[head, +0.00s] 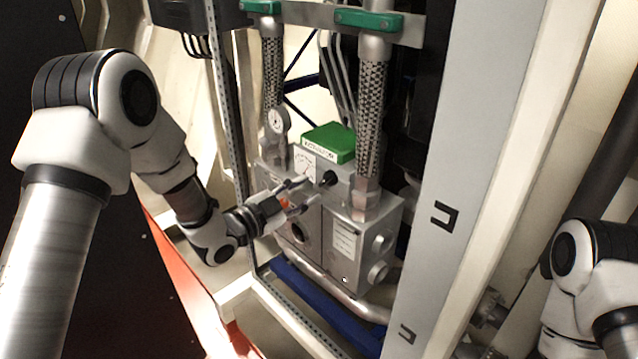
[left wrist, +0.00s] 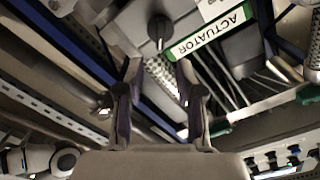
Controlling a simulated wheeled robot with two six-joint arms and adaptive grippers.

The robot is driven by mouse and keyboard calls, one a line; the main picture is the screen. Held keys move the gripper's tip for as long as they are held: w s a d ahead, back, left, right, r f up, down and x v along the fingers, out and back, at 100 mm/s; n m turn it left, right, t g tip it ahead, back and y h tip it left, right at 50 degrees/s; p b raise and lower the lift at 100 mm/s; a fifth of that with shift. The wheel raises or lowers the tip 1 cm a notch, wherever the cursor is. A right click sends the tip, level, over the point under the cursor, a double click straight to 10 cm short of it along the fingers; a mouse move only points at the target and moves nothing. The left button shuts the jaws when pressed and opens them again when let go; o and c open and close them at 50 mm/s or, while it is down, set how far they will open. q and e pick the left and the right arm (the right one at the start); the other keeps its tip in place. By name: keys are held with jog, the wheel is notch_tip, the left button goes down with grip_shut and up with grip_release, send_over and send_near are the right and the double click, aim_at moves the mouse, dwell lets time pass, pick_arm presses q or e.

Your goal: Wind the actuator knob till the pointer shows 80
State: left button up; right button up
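The actuator (head: 328,142) is a grey metal box with a green top and an "ACTUATOR" label, which also shows in the left wrist view (left wrist: 214,32). Its black knob (head: 328,178) sits on the front face, beside a white scale plate (head: 305,163). The pointer reading is too small to tell. My left gripper (head: 305,195) is in front of the box, its fingers apart and empty. In the left wrist view the knob (left wrist: 158,28) lies beyond the open fingertips (left wrist: 159,66), roughly between them and apart from them. My right gripper is out of view.
A blue bar (head: 325,305) runs below.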

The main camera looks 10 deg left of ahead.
pick_arm(q)
jog(key=v, duration=0.6)
jog(key=shift+s, duration=0.2)
jog(key=shift+a, duration=0.1)
jog(key=s+d+f+n+g+y+p, duration=0.1)
jog(key=s+f+n+g+y+p, duration=0.2)
jog(key=s+f, duration=0.6)
jog(key=s+d+f+n+g+y+p, duration=0.1)
jog(key=s+f+g+y+p, duration=0.25)
jog(key=f, duration=0.95)
jog(key=s+a+f+n+g+y, duration=0.1)
jog(key=s+a+f+n+g, duration=0.1)
jog(key=s, duration=0.5)
jog(key=s+a+f+n+g+y, duration=0.1)
jog(key=s+a+f+n+g, duration=0.1)
jog(key=s+n, duration=0.3)
jog(key=s+a+f+n+g+y, duration=0.1)
jog(key=s+a+f+n+g, duration=0.1)
jog(key=s, duration=0.7)
jog(key=shift+a+n+g, duration=0.35)
jog(key=shift+n+g, duration=0.55)
jog(key=shift+g, duration=0.35)
